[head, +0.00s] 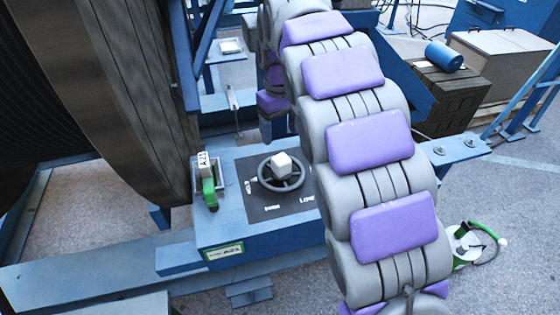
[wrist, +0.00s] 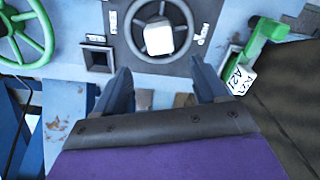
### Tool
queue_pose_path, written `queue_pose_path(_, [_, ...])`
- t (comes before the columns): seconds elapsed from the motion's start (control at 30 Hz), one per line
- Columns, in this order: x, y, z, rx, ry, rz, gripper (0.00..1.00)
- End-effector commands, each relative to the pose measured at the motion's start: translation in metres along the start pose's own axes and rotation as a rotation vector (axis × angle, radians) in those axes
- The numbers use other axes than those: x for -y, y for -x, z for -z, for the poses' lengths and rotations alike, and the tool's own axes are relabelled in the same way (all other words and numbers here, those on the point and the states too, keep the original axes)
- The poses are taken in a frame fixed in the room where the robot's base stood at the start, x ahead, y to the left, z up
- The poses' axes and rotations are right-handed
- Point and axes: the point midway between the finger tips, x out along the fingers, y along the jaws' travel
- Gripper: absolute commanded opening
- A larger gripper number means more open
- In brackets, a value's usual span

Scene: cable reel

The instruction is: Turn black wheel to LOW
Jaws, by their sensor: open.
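The black wheel (head: 281,189) lies on a dark plate on top of a blue box, with a pale block (head: 282,163) at its hub. A white LOW label (head: 307,199) is printed right of and below it; other white markings sit at its left and below, too small to read surely. In the wrist view the wheel (wrist: 150,58) is at the top centre with its pale block. My gripper (wrist: 160,68) is open and empty, its two fingers apart, pointing toward the wheel's near rim. I cannot tell whether they touch it.
A green lever (head: 210,193) with a white A21 tag stands left of the wheel. In the wrist view a green handwheel (wrist: 22,35) and a square socket (wrist: 97,57) are at the left. The large dark reel (head: 110,95) fills the head view's left side. Blue beams surround the box.

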Motion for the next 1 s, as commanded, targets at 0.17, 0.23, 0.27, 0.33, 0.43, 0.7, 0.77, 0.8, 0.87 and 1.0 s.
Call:
queue_pose_path(0.17, [0.0, -0.039, -0.001, 0.003, -0.001, 0.001, 0.72])
queue_pose_path(0.23, [0.0, -0.052, 0.0, 0.0, -0.001, 0.0, 0.72])
queue_pose_path(0.27, [0.0, -0.058, 0.0, 0.001, -0.001, 0.0, 0.72])
queue_pose_path(0.33, [0.0, -0.071, -0.001, 0.002, -0.002, 0.001, 0.72])
queue_pose_path(0.43, [0.0, -0.087, 0.0, 0.001, -0.001, 0.001, 0.72])
queue_pose_path(0.7, [0.0, -0.11, 0.001, -0.003, -0.001, 0.0, 0.72])
queue_pose_path(0.77, [0.0, -0.111, 0.001, -0.002, -0.001, 0.0, 0.72])
queue_pose_path(0.8, [0.0, -0.112, 0.001, -0.002, -0.001, 0.0, 0.72])
queue_pose_path(0.87, [0.0, -0.112, 0.001, -0.002, -0.001, 0.0, 0.72])
queue_pose_path(1.0, [0.0, -0.111, 0.001, -0.002, -0.001, 0.0, 0.72])
